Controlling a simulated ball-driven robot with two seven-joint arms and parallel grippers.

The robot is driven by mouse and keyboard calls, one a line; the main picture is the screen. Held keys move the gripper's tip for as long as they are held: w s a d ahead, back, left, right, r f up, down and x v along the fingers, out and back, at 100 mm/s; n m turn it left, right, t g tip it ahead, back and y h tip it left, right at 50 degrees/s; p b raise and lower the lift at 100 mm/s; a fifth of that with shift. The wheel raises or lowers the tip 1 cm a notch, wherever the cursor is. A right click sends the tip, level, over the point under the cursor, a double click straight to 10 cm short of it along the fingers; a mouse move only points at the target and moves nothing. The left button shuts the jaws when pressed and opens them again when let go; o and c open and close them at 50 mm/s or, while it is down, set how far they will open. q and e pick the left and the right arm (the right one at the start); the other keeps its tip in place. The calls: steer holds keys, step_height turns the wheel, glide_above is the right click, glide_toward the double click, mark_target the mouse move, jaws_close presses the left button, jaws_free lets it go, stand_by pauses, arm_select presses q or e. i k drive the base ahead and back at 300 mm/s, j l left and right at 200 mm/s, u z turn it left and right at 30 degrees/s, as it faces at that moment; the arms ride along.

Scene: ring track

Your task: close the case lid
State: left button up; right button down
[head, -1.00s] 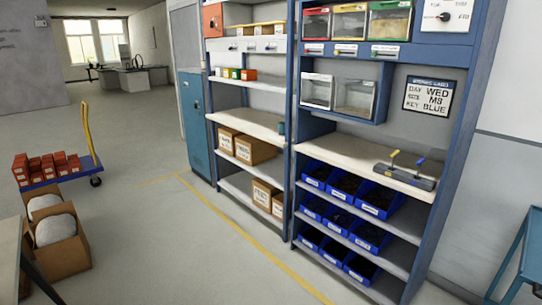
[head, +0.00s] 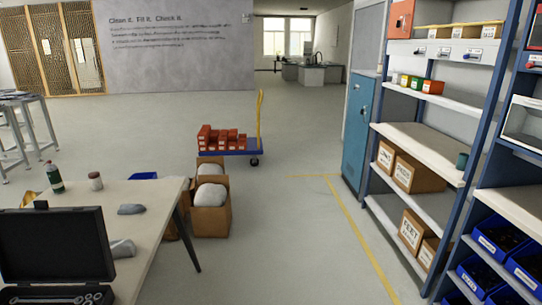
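The black case (head: 58,250) is at the lower left, on a pale table (head: 150,215). Its lid (head: 60,245) stands up, open. Wrenches or similar metal tools (head: 60,299) show in the bottom part, which the frame's lower edge cuts off. Neither of my grippers is in view.
A bottle (head: 55,178), a small jar (head: 96,181) and grey cloths (head: 122,248) are on the table. Boxes with white sacks (head: 210,205) stand beside it. A cart (head: 230,148) with red boxes is behind. Shelves (head: 425,150) line the right. Floor between is clear.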

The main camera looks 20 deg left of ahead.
mark_target(42, 243)
steer(key=i+u, duration=0.2)
steer(key=u, duration=0.25)
steer(key=i+u, duration=0.15)
steer(key=u, duration=0.35)
steer(key=i+l+u, duration=0.15)
steer(key=u, duration=0.3)
steer(key=i+l+u, duration=0.15)
steer(key=u, duration=0.35)
steer(key=i+l+u, duration=0.1)
steer(key=l+u, duration=0.15)
steer(key=u, duration=0.2)
steer(key=l+u, duration=0.2)
steer(key=u, duration=0.3)
steer(key=i+l, duration=0.05)
